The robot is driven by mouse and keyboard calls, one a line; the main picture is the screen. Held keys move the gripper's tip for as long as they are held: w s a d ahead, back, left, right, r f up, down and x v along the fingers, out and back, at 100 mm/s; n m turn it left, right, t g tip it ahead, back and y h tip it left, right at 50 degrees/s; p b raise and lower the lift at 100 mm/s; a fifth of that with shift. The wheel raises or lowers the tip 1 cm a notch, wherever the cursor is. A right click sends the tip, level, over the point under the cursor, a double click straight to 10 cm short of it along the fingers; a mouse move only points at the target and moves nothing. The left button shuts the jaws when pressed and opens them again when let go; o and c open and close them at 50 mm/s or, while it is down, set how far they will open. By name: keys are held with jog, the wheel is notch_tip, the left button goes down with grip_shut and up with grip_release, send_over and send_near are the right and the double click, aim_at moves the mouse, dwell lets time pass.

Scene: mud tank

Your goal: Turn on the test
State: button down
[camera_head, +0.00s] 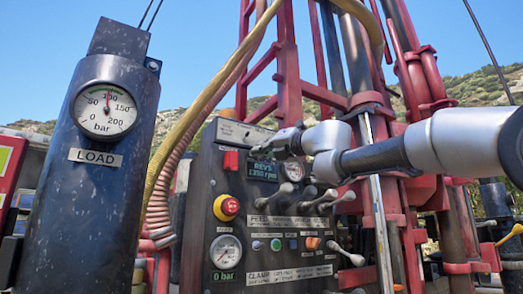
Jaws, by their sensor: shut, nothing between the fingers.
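The dark control panel (205,190) stands in the middle. It carries a red switch or cover (231,161), a red and yellow stop button (229,207), and a row of small controls including a green button (276,245), a blue one (293,244) and an orange one (312,243). I cannot read any label saying test. A display (264,171) reads REVS and about 1250 rpm. My arm reaches in from the right; my gripper (257,150) is shut and empty, in front of the upper panel just above the display. Whether it touches the panel cannot be told.
Several ball-ended levers (345,197) stick out at the panel's right side. A lower gauge (225,252) reads 0 bar. A dark LOAD cylinder (60,215) with a gauge stands left. Yellow and ribbed hoses (160,190) hang beside the panel. A red mast (288,70) rises behind.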

jog(key=shift+s+d+r, duration=0.1)
jog(key=shift+r, duration=0.15)
jog(key=shift+s+d+r, duration=0.15)
jog(key=shift+r, duration=0.25)
jog(key=shift+s+d+r, duration=0.15)
jog(key=shift+r, duration=0.2)
jog(key=s+d+r, duration=0.5)
jog(key=d+r, duration=0.1)
jog(key=shift+d, duration=0.15)
jog(key=shift+w, duration=0.1)
dwell(0.6)
